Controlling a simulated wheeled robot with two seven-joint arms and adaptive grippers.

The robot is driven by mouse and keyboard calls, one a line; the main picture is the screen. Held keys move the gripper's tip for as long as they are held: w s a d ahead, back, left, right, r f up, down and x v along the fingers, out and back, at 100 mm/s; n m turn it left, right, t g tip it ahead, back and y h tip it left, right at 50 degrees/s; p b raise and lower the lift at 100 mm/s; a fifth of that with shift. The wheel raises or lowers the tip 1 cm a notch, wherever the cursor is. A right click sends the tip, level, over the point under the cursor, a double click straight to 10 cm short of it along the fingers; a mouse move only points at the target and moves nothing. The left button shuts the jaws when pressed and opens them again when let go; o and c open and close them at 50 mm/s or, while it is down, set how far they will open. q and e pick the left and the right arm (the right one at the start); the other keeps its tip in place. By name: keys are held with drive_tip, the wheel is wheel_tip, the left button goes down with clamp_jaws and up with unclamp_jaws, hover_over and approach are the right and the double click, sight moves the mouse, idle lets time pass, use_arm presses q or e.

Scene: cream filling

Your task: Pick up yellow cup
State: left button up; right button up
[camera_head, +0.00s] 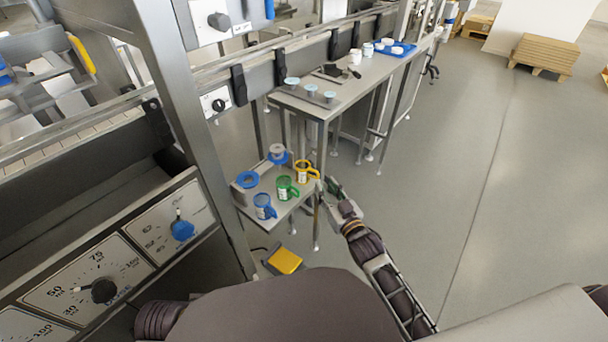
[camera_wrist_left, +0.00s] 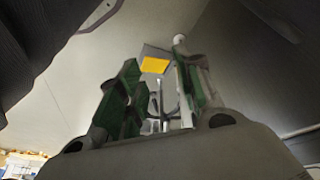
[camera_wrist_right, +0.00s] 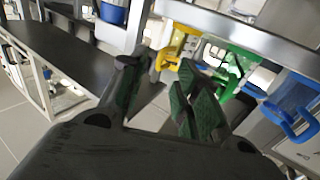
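The yellow cup (camera_head: 306,173) stands at the right corner of a small metal table (camera_head: 282,209) in the head view. It also shows in the right wrist view (camera_wrist_right: 173,47), ahead of and above the fingers. My right gripper (camera_head: 333,187) is just right of the cup, apart from it. In the right wrist view my right gripper (camera_wrist_right: 160,88) is open, with nothing between its fingers. My left gripper (camera_wrist_left: 158,95) shows only in its own wrist view, open and empty.
A green cup (camera_head: 287,188) and a blue cup (camera_head: 264,206) stand beside the yellow one. A yellow pedal (camera_head: 285,260) is on the floor. A longer table (camera_head: 345,87) stands behind; floor to the right is clear.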

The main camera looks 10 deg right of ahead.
sight(308, 175)
use_arm(q)
drive_tip(key=shift+s, duration=0.1)
use_arm(e)
drive_tip(key=shift+w, duration=0.2)
